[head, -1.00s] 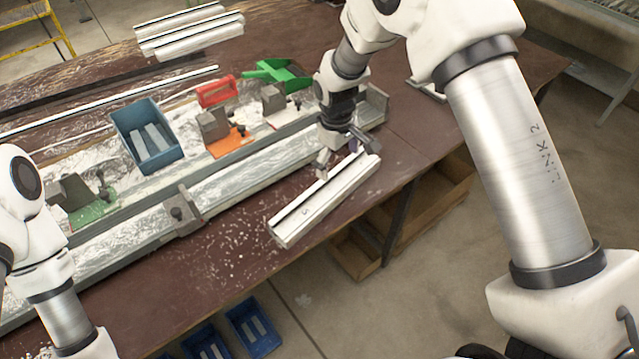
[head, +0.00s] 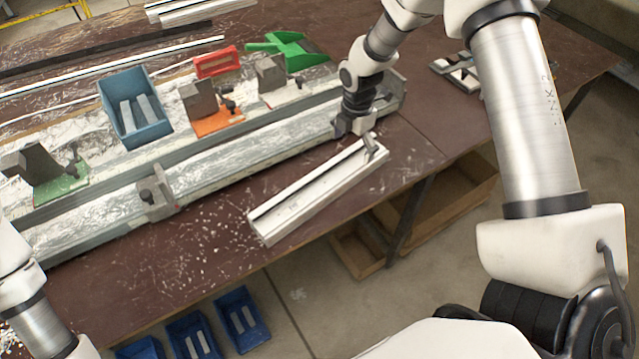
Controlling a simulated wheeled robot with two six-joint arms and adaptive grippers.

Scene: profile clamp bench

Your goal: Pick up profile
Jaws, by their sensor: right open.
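A silver profile (head: 315,197) with a long groove lies at a slant on the dark red table, near its front edge. My right gripper (head: 358,138) is open at the far right end of this profile. One finger shows over the profile's end and the other is on its back side; whether they touch it I cannot tell. My left arm shows at the lower left, but its gripper is out of view.
The long clamp rail with a stop block (head: 155,196) runs behind the profile. More profiles (head: 190,10) lie at the back. Table left of the profile is bare except for shavings.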

